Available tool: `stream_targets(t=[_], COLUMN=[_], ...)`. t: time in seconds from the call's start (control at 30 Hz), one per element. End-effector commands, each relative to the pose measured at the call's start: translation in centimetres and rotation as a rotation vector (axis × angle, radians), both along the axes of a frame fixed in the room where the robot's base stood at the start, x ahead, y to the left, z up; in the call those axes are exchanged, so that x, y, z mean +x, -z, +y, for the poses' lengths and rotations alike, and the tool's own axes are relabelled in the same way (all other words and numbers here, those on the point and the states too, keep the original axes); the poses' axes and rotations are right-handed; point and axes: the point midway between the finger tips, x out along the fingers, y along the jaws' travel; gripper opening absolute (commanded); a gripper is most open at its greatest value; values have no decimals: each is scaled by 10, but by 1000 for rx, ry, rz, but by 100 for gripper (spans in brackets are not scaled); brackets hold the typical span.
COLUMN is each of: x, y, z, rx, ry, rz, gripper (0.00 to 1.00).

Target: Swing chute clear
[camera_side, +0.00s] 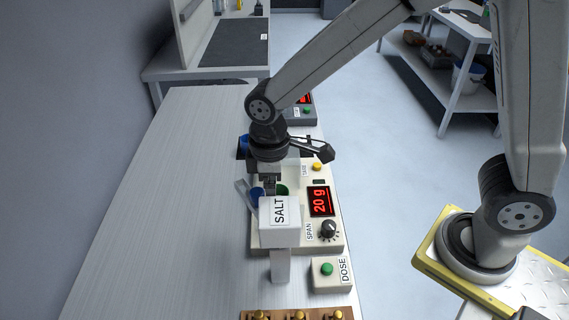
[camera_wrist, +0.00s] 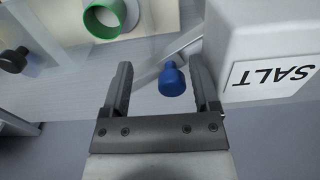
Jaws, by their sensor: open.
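The white hopper (camera_side: 280,232) marked SALT stands at the front of the scale unit; its side and label also show in the wrist view (camera_wrist: 265,50). The pale chute (camera_wrist: 187,42) runs out from beside the hopper. Its blue knob (camera_wrist: 172,82) lies between my finger lines, nearer the right finger; contact is not visible. In the side view the blue knob (camera_side: 257,195) is just left of the hopper top. My gripper (camera_wrist: 160,66) is open, pointing down just behind the hopper. A green cup (camera_wrist: 104,18) shows ahead of the fingers, and partly in the side view (camera_side: 282,188).
The scale display (camera_side: 320,201) reads 20 g, with a SPAN dial (camera_side: 328,231) below it. A DOSE box (camera_side: 330,274) with a green button stands front right. A wooden rack (camera_side: 280,314) with brass-coloured knobs is at the front edge. The bench's left side is clear.

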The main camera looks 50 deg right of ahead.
Motion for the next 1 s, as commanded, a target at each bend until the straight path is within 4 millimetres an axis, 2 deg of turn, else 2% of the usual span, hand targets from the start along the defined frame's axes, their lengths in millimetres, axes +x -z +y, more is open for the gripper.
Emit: stream_targets(t=[0.27, 0.83, 1.0], x=[-10, -9, -11], y=[-1, -81, -64], z=[-13, -12, -31], rx=[1, 3, 13], ry=[209, 198, 269], rz=[-3, -7, -27], gripper=[78, 78, 78])
